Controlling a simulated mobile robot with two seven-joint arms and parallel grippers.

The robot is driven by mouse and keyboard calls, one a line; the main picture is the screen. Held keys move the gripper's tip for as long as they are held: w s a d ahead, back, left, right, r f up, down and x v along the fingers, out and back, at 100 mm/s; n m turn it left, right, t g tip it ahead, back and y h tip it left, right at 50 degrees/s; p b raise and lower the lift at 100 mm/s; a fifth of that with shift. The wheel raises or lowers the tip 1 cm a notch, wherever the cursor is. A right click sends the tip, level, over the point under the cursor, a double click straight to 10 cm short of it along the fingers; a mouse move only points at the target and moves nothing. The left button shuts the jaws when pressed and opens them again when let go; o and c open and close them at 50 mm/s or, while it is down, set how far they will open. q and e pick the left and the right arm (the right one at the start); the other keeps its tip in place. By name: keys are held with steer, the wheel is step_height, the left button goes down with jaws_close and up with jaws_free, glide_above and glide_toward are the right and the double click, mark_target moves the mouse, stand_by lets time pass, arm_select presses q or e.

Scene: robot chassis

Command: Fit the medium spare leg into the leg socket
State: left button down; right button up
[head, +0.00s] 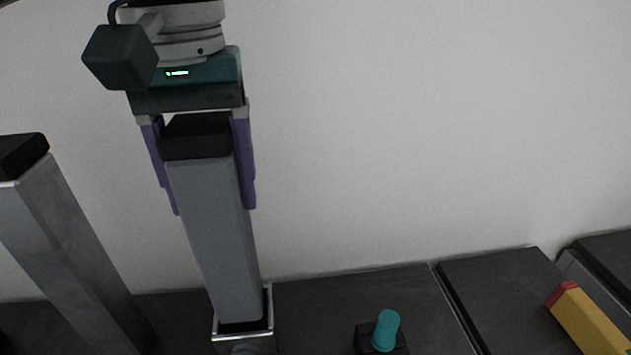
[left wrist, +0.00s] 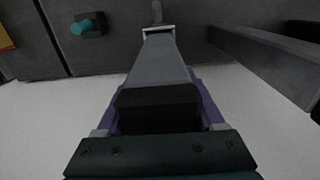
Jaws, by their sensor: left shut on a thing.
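The medium spare leg (head: 212,235) is a grey square post with a black cap. It stands almost upright with its lower end at the leg socket (head: 270,318), a square opening with a bright metal rim. My left gripper (head: 212,205) comes from above, and its purple fingers are shut on the leg's upper part from both sides. In the left wrist view the leg (left wrist: 160,62) runs away from the gripper to the socket rim (left wrist: 146,32). The leg's lower end is within the rim's outline; how deep it sits I cannot tell. My right gripper is not in view.
A thicker grey post (head: 62,245) with a black top stands left of the leg. A teal knob (head: 387,329) on a black block is to the right. A yellow bar with a red end (head: 590,318) lies at far right. A pale plain surface is behind.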

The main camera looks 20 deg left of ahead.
mark_target(196, 125)
arm_select(q)
step_height(196, 125, down, 8)
steer(key=shift+f+b, duration=0.1)
steer(key=shift+b, duration=0.45)
jaws_free()
steer(key=shift+f, duration=0.15)
step_height(196, 125, up, 12)
steer(key=shift+r+p, duration=0.2)
steer(key=shift+p, duration=0.6)
